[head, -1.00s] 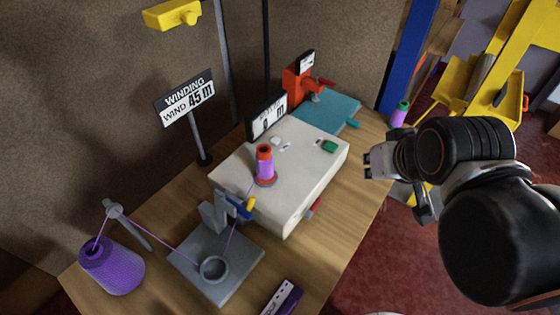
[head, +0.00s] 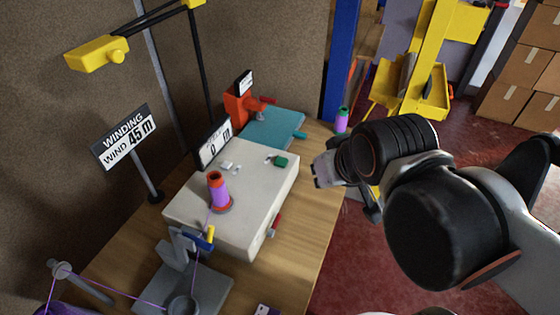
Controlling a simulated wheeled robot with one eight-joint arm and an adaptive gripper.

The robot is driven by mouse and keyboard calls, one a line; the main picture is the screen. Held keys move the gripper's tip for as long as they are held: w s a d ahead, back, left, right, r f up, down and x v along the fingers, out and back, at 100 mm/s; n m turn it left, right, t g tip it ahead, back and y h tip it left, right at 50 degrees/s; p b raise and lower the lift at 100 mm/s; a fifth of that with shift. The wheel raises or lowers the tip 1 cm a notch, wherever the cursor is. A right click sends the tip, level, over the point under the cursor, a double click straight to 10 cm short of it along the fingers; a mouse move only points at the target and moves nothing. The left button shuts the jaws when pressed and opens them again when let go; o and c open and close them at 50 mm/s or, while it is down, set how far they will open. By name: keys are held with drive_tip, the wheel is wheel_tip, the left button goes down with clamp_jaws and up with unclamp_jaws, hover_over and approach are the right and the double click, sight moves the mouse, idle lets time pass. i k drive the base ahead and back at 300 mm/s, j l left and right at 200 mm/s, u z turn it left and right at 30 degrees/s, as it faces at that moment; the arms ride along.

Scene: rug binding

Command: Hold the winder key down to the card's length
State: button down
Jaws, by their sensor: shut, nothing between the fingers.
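The winder (head: 230,195) is a cream box on the wooden table. Its green key (head: 281,161) sits on top near the right edge. A purple spool with red ends (head: 218,190) stands upright on the winder. The card (head: 126,138) on a stand reads "WINDING, WIND 45 m". The counter plate (head: 213,142) behind the winder appears to read 0 m. My gripper (head: 317,176) is shut and empty, just right of the winder in the picture and apart from the key.
A grey thread guide (head: 185,245) with a yellow and blue clip stands at the front. A teal machine (head: 274,129) with an orange-red part is behind the winder. A blue post (head: 340,60) and yellow racks (head: 418,90) stand beyond. Red floor lies right of the table.

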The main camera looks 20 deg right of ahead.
sight(280, 162)
drive_tip(key=i+l+u, duration=0.15)
drive_tip(key=u, duration=0.25)
drive_tip(key=i+l+u, duration=0.15)
drive_tip(key=l+u, duration=0.65)
drive_tip(key=j+z, duration=0.15)
